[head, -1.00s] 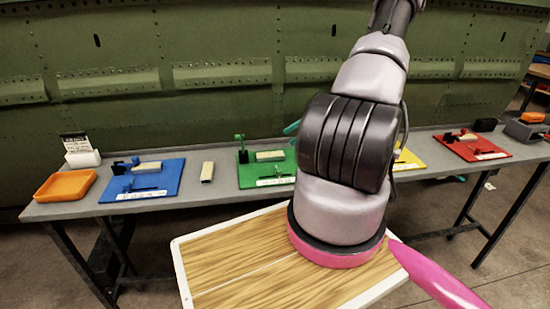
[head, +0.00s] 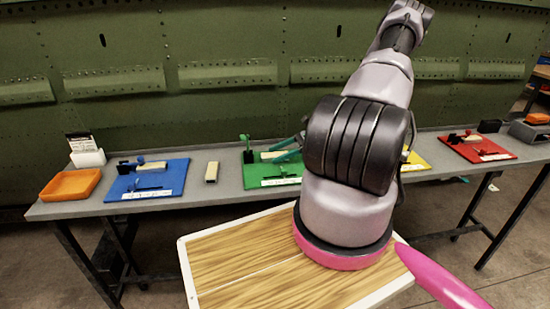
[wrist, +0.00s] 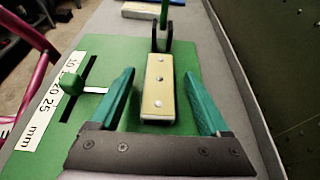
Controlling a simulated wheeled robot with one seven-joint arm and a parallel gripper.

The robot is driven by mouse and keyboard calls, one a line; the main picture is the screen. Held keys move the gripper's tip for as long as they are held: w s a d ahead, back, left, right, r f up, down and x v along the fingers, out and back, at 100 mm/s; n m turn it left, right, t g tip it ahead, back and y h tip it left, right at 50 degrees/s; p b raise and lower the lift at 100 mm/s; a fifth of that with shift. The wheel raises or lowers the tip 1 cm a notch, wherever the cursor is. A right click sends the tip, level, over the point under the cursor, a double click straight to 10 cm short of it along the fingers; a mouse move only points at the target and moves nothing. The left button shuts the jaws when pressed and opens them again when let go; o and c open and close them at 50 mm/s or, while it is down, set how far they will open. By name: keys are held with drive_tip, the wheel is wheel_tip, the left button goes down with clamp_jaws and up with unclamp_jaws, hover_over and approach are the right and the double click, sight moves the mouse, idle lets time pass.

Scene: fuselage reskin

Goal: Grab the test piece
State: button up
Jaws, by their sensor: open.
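A pale beige block with several round studs, which looks like the test piece, lies on the green board (wrist: 190,52); the block (wrist: 158,98) is in the middle of the wrist view. In the head view, the block (head: 270,156) and green board (head: 262,182) are at the centre of the bench. My gripper (wrist: 159,76) is open, one teal finger on each side of the block, with gaps between. Its fingers (head: 290,148) show beside the block in the head view. A green upright clamp (wrist: 162,30) stands at the block's far end.
A green knob (wrist: 73,84) on a slotted scale lies left of my fingers. A loose beige block (head: 211,172) stands between the green and blue (head: 172,182) boards. An orange tray (head: 70,186) is at the left. Yellow and red (head: 478,151) boards are farther right.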

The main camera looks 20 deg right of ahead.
drive_tip(key=shift+w+a+f, duration=0.1)
drive_tip(key=shift+a+f, duration=0.1)
drive_tip(key=shift+a, duration=0.25)
clamp_jaws()
drive_tip(key=shift+r, duration=0.1)
